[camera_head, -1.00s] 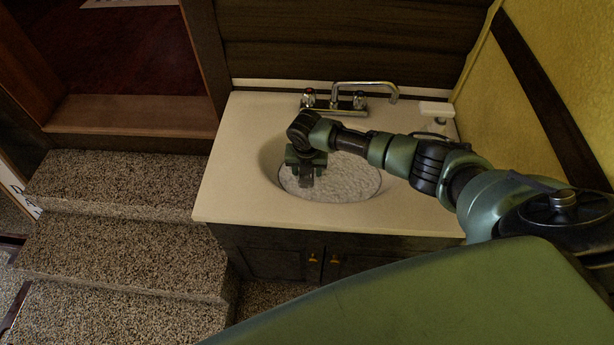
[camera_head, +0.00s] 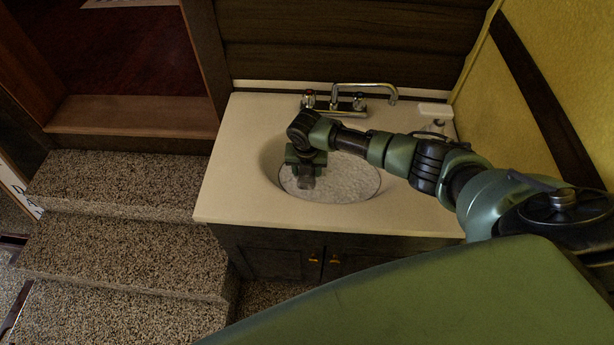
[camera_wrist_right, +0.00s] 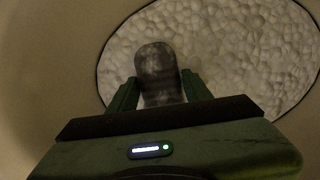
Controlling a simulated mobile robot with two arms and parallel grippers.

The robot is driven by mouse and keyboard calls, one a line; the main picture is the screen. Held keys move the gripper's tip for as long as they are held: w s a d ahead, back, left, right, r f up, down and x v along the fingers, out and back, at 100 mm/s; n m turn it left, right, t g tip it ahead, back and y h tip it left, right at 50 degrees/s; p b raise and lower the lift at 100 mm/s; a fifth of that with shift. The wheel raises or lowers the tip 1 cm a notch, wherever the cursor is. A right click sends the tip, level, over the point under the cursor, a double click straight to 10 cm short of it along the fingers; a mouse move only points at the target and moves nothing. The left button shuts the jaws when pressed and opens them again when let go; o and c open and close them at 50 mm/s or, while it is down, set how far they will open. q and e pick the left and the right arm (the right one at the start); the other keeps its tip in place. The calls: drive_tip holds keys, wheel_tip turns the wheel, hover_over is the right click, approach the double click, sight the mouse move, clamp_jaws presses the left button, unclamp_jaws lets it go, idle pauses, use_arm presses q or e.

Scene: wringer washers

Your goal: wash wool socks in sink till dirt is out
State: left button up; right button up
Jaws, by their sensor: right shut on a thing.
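The sink (camera_head: 270,165) is a white basin set in a pale counter, with whitish foam (camera_head: 345,180) filling its bottom. My right gripper (camera_head: 306,180) points down into the left part of the basin. In the right wrist view my right gripper (camera_wrist_right: 160,92) is shut on a grey, blotchy sock (camera_wrist_right: 157,72), which stands out beyond the fingers over the foam. The sock's lower end is hidden between the fingers. I cannot tell whether a second sock lies under the foam. My left gripper is not in view.
A chrome faucet (camera_head: 362,87) with two handles stands behind the basin. A white soap-like block (camera_head: 436,109) sits at the counter's back right corner. Carpeted steps (camera_head: 120,240) rise at the left, and a yellow wall (camera_head: 550,60) bounds the right.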

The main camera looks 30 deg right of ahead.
drive_tip(key=shift+f, duration=0.35)
drive_tip(key=shift+r, duration=0.1)
drive_tip(key=shift+r+p, duration=0.9)
drive_tip(key=shift+f, duration=0.1)
drive_tip(key=shift+f+b, duration=0.8)
drive_tip(key=shift+f, duration=0.05)
